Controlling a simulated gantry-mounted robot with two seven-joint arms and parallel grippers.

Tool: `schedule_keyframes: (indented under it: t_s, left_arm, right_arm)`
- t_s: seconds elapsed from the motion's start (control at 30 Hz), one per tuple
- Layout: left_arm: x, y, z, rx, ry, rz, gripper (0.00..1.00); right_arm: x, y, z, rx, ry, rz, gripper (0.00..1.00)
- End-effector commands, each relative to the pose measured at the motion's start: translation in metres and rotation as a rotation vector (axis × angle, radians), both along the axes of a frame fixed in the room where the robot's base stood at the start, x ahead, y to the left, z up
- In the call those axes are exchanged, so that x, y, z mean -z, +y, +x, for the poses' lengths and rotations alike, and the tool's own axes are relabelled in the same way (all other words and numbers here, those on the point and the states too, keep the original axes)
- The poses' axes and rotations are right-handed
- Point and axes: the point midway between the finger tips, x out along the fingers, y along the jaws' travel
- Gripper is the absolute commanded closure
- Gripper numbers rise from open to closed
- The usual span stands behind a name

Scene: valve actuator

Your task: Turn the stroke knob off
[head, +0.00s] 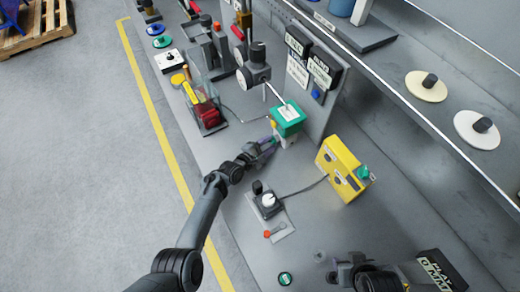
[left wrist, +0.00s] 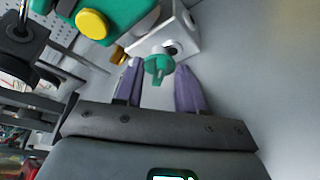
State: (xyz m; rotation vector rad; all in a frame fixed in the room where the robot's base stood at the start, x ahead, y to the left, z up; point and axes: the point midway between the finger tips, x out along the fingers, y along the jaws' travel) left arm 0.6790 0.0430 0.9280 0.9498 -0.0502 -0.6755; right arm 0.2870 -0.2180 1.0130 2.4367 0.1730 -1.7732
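A green knob (left wrist: 158,65) with a raised grip sits on the front of a white block (left wrist: 182,38) in the left wrist view. I cannot read a label naming it the stroke knob. My left gripper (head: 270,143) is open, its two purple fingers on either side of the knob; whether they touch it is unclear. In the head view the gripper is beside the white block under the green-topped actuator box (head: 288,117), and the knob is largely hidden. My right gripper (head: 343,272) is near the bottom right, its fingers too small to judge.
A yellow box (head: 341,167) with knobs stands right of the left gripper. A cable links it to a small dark control unit (head: 267,201) on the bench. An upright panel with labels (head: 298,72) rises behind the actuator. A shelf (head: 440,100) runs along the right.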

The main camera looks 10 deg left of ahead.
Motion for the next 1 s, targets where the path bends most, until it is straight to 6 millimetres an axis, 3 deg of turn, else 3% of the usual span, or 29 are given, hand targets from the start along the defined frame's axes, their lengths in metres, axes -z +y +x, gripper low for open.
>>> schedule_keyframes:
  t_s: [0.6,1.0]
  left_arm:
    - [-0.022,0.049,-0.071,0.000,0.001,0.001,0.61]
    - [-0.026,0.058,-0.084,0.000,0.000,0.000,0.61]
  right_arm:
    - [-0.031,-0.001,0.000,-0.004,0.000,-0.005,0.57]
    - [-0.033,0.001,0.000,0.002,0.000,0.003,0.57]
